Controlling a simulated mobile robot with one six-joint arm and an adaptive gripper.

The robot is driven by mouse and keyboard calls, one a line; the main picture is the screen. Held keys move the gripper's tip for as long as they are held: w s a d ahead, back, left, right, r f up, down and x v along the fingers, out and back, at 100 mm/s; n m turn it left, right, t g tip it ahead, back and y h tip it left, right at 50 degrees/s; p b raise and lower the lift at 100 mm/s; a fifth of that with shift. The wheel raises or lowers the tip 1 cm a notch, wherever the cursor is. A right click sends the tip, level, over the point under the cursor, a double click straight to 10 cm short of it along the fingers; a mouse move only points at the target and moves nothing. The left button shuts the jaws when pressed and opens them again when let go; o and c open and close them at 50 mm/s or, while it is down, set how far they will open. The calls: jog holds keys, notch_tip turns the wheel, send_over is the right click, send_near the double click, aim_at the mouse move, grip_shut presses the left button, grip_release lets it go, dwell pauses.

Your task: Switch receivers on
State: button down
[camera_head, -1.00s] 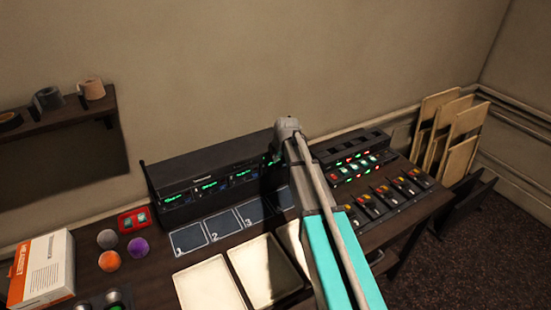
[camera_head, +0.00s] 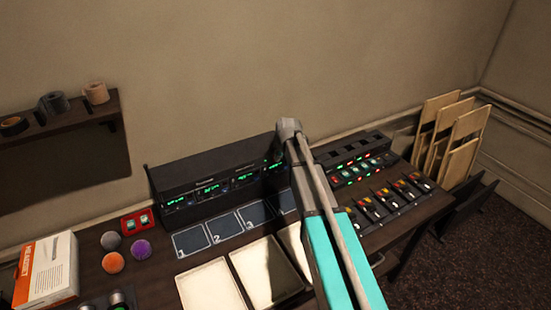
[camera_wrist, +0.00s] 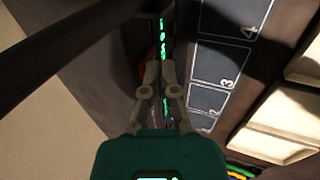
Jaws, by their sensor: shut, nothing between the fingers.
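The receivers are a long black rack (camera_head: 212,190) with several green-lit displays, standing against the wall at the back of the desk. The display at its right end sits just left of my arm. Green displays (camera_wrist: 163,42) also show in the wrist view, beyond my fingers. My gripper (camera_wrist: 160,72) is shut and empty, its fingertips over the rack's display face in that view; contact cannot be told. In the head view my arm hides the gripper. A red box (camera_head: 137,222) with two green-lit switches sits left of the rack.
Numbered dark pads (camera_head: 225,227) lie in front of the rack. Several coloured balls (camera_head: 113,262) and a white-orange box (camera_head: 48,270) are at left. A mixer (camera_head: 385,205) is right of my arm. Pale trays (camera_head: 210,287) lie in front. A shelf (camera_head: 60,125) hangs on the wall.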

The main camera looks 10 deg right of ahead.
jog(key=shift+s, duration=0.15)
jog(key=s+d+r+p, duration=0.3)
jog(key=s+r+p, duration=0.5)
jog(key=shift+s+d, duration=0.15)
jog(key=shift+s, duration=0.05)
dwell(0.8)
dwell(0.5)
jog(key=s+f+m+g+b, duration=0.2)
jog(key=s+m, duration=0.9)
jog(key=s+f+m+g+h+b, duration=0.1)
jog(key=s+f+m+g+b, duration=0.1)
jog(key=s+m, duration=0.9)
jog(key=shift+d+f+h, duration=0.25)
jog(key=shift+f+h, duration=0.05)
jog(key=shift+f, duration=0.45)
